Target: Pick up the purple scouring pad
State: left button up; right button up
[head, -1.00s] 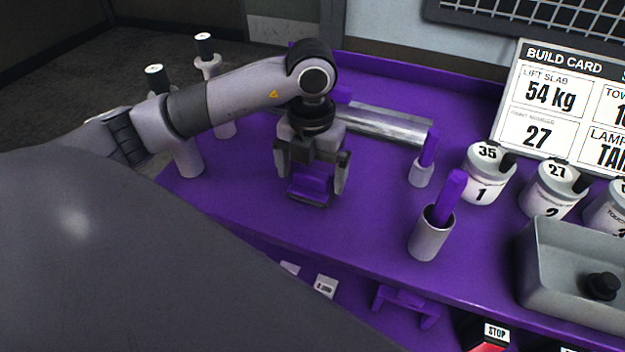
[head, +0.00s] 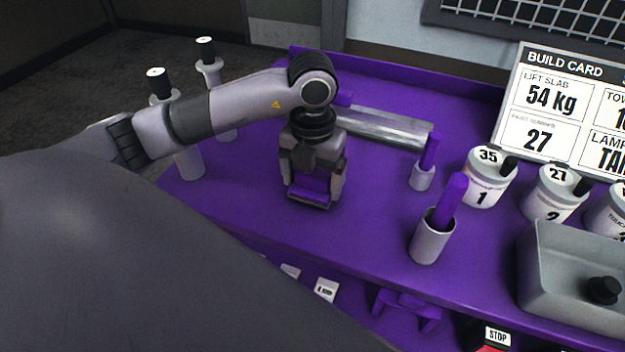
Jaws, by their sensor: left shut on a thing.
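The purple scouring pad (head: 311,187) is a small block with a darker lower edge. It is at the left-centre of the purple bench in the head view. My left gripper (head: 312,192) points down over it and is shut on it, with one finger at each side. The pad is low at the bench top; I cannot tell whether it still touches the surface. My fingers cover its sides. My right gripper is not in view.
A metal bar (head: 385,127) lies behind the gripper. A grey cup (head: 430,243) with a purple stick and a smaller holder (head: 421,177) stand to the right. Numbered white pots (head: 487,185) and a grey bin (head: 570,275) are further right. Bench between gripper and cup is clear.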

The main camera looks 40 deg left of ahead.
pick_arm(q)
notch_tip(320, 180, up, 19)
jog(key=p, duration=0.2)
jog(key=shift+r, duration=0.2)
jog(key=o, duration=0.5)
jog(key=shift+c, duration=0.2)
jog(key=c, duration=0.3)
jog(key=shift+c, duration=0.2)
